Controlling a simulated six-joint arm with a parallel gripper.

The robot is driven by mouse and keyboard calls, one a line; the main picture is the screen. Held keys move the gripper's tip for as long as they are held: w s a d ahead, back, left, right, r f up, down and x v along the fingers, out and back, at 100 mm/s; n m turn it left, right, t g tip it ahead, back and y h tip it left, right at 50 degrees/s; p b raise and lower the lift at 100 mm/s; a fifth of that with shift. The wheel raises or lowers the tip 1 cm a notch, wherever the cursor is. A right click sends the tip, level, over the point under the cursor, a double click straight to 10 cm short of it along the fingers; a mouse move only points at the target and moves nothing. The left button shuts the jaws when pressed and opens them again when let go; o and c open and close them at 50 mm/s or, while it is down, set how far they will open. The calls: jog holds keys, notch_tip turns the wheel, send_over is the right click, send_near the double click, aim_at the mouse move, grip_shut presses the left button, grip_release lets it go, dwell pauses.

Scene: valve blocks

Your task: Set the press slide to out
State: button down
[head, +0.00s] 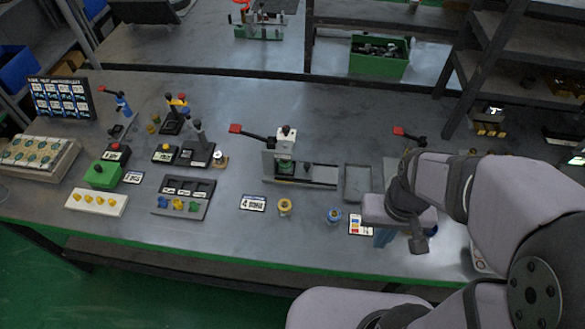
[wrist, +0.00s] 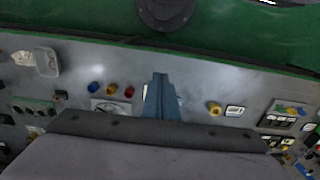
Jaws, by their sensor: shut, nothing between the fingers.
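The press (head: 285,151) stands near the middle of the table in the head view, with a black lever ending in a red grip (head: 235,129) reaching left. A grey slide bed (head: 322,176) runs to the right from its foot. A small dark piece (head: 307,168) sits on it; whether the slide is in or out is hard to tell. My gripper (head: 383,238) points down near the table's front edge, right of and in front of the press, apart from it. Its bluish fingers (wrist: 160,98) are shut and empty in the wrist view. I cannot make out the press in the wrist view.
A grey tray (head: 357,184) lies right of the slide bed. A yellow ring (head: 285,207), a blue knob (head: 333,216) and a label card (head: 253,203) lie in front. Another red-tipped lever (head: 398,131) stands behind my arm. Several switch blocks fill the left side.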

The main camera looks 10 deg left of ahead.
jog(key=c, duration=2.5)
grip_release()
jog(key=o, duration=0.6)
jog(key=shift+w, duration=0.1)
jog(key=shift+c, duration=0.2)
jog(key=shift+o, duration=1.4)
jog(key=w+a+f+n+t+b, duration=0.1)
jog(key=w+a+f+b, duration=0.1)
jog(key=w, duration=0.4)
jog(key=w+a+f+n+t+b, duration=0.1)
jog(key=w+a+f+b, duration=0.2)
jog(key=w, duration=0.4)
jog(key=shift+w+a+b, duration=0.25)
jog(key=shift+w+b, duration=0.05)
jog(key=shift+b, duration=0.35)
jog(key=n+t+y+b, duration=0.2)
jog(key=n+b, duration=0.1)
jog(key=b, duration=0.2)
send_near(308, 165)
jog(key=shift+m, duration=0.3)
jog(key=shift+p+x, duration=0.8)
jog(key=shift+x, duration=3)
jog(key=shift+a, duration=0.15)
jog(key=shift+c, duration=0.3)
grip_shut()
